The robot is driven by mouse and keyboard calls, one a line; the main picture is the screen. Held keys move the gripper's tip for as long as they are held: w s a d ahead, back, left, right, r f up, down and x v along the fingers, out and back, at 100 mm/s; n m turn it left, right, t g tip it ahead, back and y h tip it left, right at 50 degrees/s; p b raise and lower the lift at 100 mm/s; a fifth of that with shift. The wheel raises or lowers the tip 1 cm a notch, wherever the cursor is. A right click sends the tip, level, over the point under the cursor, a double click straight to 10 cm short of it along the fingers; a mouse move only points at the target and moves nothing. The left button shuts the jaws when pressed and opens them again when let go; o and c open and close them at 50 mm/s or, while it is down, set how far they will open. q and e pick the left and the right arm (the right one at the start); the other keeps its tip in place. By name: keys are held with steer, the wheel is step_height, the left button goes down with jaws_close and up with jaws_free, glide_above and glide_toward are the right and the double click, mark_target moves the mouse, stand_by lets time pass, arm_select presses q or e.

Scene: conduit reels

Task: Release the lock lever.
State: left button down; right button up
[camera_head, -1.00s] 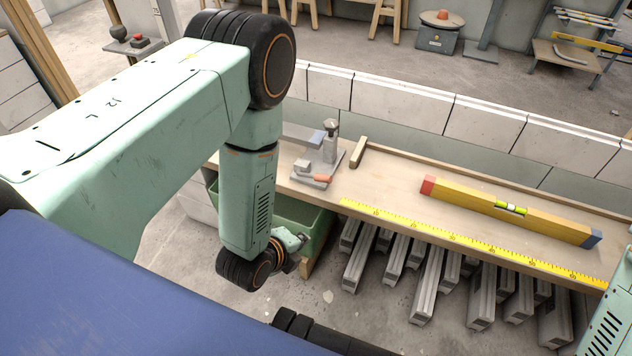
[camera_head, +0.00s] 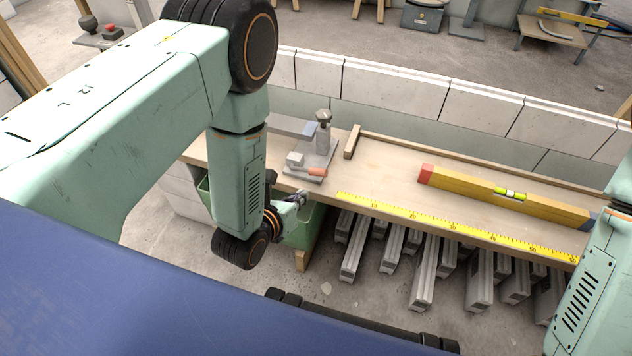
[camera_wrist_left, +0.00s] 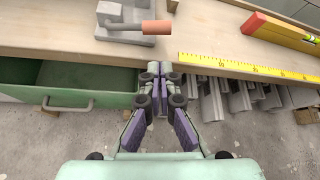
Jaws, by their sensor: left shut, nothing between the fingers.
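A grey metal fixture (camera_head: 322,151) with a round-topped post stands near the front edge of the bench. Its lever has an orange handle (camera_head: 318,171) lying near the bench edge; I take this as the lock lever. In the left wrist view the orange handle (camera_wrist_left: 156,28) is at top centre, pointing right from a grey block. My left gripper (camera_head: 301,196) is in front of the bench edge, apart from the handle. In the left wrist view its fingers (camera_wrist_left: 158,72) are together and empty, short of the handle. My right gripper is out of view.
A green drawer or bin (camera_wrist_left: 70,90) sits under the bench, left of the gripper. A yellow tape (camera_head: 450,227) runs along the bench edge (camera_head: 395,180). A yellow spirit level (camera_head: 470,191) lies behind it. Several grey bars hang or stand below the bench.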

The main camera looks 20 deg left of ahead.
mark_target(309, 169)
arm_select(q)
steer(key=shift+d+r, duration=0.1)
steer(key=b+x, duration=0.4)
steer(key=x, duration=0.6)
stand_by(0.4)
